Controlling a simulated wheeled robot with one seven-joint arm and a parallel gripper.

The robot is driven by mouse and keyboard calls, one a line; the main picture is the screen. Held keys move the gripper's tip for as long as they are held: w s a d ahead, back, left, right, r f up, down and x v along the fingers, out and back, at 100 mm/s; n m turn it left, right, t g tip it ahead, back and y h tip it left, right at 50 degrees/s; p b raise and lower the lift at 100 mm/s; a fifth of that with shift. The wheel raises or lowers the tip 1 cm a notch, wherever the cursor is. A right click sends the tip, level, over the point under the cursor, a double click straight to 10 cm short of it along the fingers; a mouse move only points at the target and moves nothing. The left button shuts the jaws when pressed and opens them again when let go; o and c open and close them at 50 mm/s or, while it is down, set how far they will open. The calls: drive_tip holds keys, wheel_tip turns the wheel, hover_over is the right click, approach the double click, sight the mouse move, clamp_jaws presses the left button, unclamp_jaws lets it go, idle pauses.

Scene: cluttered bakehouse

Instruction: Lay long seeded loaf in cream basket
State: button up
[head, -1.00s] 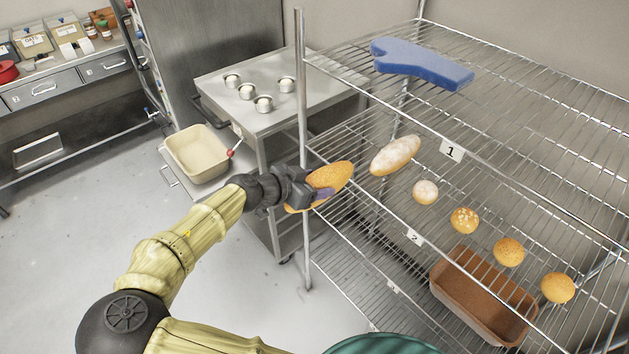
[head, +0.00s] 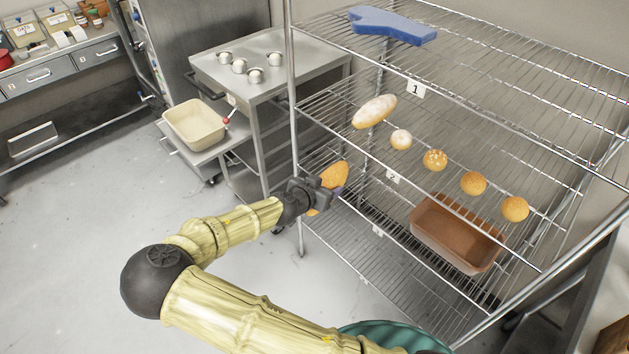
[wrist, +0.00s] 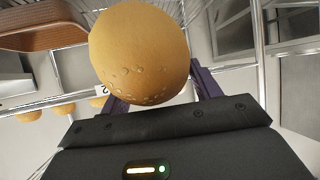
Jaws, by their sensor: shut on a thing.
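The long seeded loaf (head: 334,175), golden brown, is held in my gripper (head: 326,190), in front of the wire rack's left end. In the wrist view the loaf (wrist: 140,50) is seen nearly end-on, with pale seeds, between the two fingers (wrist: 160,95). The gripper hides part of the loaf in the head view. The cream basket (head: 194,124) sits on a low steel shelf to the left, apart from the loaf, and looks empty.
The wire rack (head: 400,165) holds a pale floured loaf (head: 375,111), several round rolls (head: 473,183), a brown basket (head: 458,232) and a blue item (head: 392,25). A steel trolley (head: 265,85) bears several metal cups. The floor (head: 90,230) at left is clear.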

drive_tip(key=s+d+f+n+t+y, duration=0.1)
drive_tip(key=d+f+n+y, duration=0.1)
drive_tip(key=d+f, duration=0.4)
drive_tip(key=s+d+f+n+y, duration=0.1)
drive_tip(key=d+f+n, duration=0.15)
drive_tip(key=f, duration=0.55)
drive_tip(key=s+d+f+n+t+y, duration=0.1)
drive_tip(key=s+d+f+y, duration=0.2)
drive_tip(key=s+f, duration=0.4)
drive_tip(key=shift+s+d+n, duration=0.35)
drive_tip(key=shift+s+d, duration=0.3)
drive_tip(key=shift+d, duration=0.15)
drive_tip(key=shift+s+a+f+y, duration=0.2)
drive_tip(key=shift+s+y, duration=0.1)
drive_tip(key=shift+s, duration=0.15)
drive_tip(key=shift+w+d, duration=0.1)
drive_tip(key=shift+w, duration=0.05)
